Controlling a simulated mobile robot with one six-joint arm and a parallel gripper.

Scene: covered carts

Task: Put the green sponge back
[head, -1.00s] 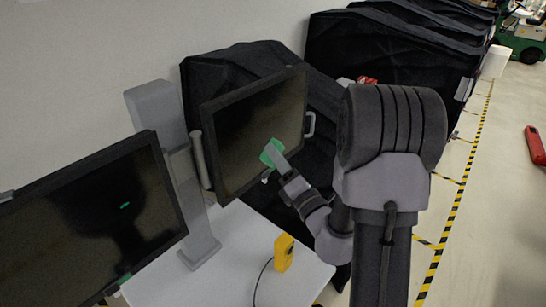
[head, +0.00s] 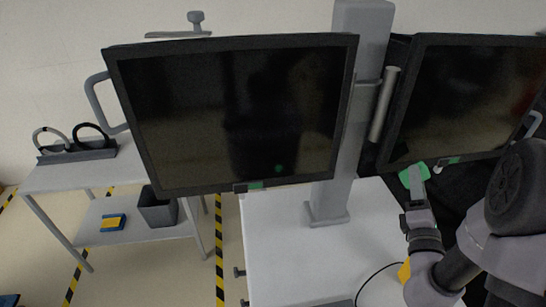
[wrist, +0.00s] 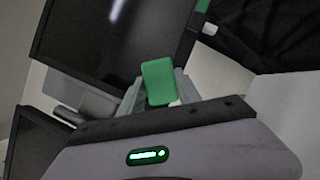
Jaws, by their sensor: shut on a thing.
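The green sponge (head: 413,175) is held in my gripper (head: 418,180), at the lower left edge of the right monitor in the head view. In the wrist view the sponge (wrist: 159,81) stands between the two fingers of my gripper (wrist: 157,98), which is shut on it. Part of the sponge is hidden behind the fingers. The sponge is above the white table (head: 285,235) and apart from its top.
Two monitors, left (head: 240,120) and right (head: 460,105), hang on a grey column (head: 340,150). A yellow device (head: 404,271) with a cable is on the table. At left a side table (head: 75,178) has a grey bin (head: 158,208) and a blue-yellow item (head: 113,222) on its lower shelf.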

